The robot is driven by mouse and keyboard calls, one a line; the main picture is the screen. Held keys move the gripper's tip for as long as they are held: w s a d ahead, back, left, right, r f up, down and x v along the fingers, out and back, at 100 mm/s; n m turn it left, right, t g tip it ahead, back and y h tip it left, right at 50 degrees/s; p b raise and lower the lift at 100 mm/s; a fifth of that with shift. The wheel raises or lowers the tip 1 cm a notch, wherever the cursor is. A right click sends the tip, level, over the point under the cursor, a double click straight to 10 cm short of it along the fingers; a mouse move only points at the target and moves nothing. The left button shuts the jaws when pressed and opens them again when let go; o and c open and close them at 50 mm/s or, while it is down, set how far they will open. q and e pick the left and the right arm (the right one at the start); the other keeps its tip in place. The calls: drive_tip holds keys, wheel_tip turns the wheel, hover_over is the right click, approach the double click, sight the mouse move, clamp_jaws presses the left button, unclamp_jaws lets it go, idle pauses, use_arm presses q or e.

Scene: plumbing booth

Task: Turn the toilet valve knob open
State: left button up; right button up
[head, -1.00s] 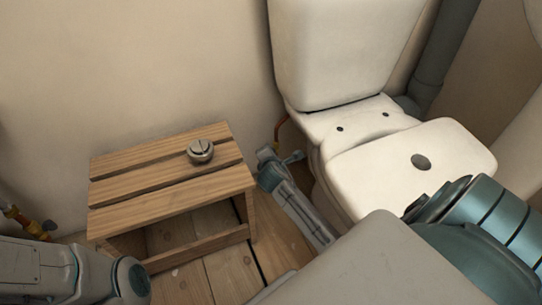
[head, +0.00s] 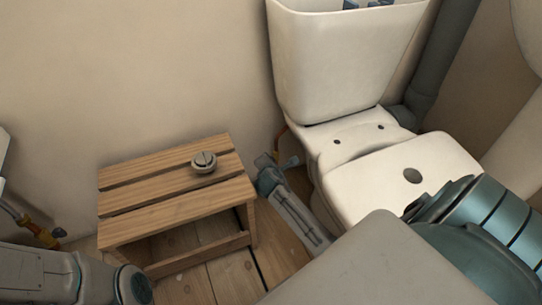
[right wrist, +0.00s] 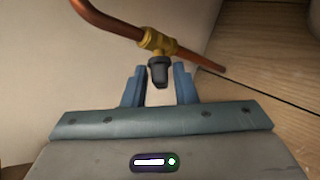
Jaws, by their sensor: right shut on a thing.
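The valve on the copper pipe has a brass body (right wrist: 157,42) and a dark grey knob (right wrist: 159,72), seen in the right wrist view. My right gripper (right wrist: 158,80) has its two blue-grey fingers on either side of the knob and is shut on it. In the head view the right gripper (head: 277,163) is low between the wooden stool and the toilet (head: 340,130), near the wall. The knob is too small and covered to make out there. My left arm shows at the lower left, but its gripper is out of view.
A slatted wooden stool (head: 150,210) stands left of the right gripper, with a round metal flush button (head: 204,161) on top. The toilet cistern (head: 340,60) is open at the top. Another pipe fitting (head: 38,232) is at the far left wall.

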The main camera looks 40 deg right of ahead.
idle(0.4)
drive_tip(key=o, duration=0.8)
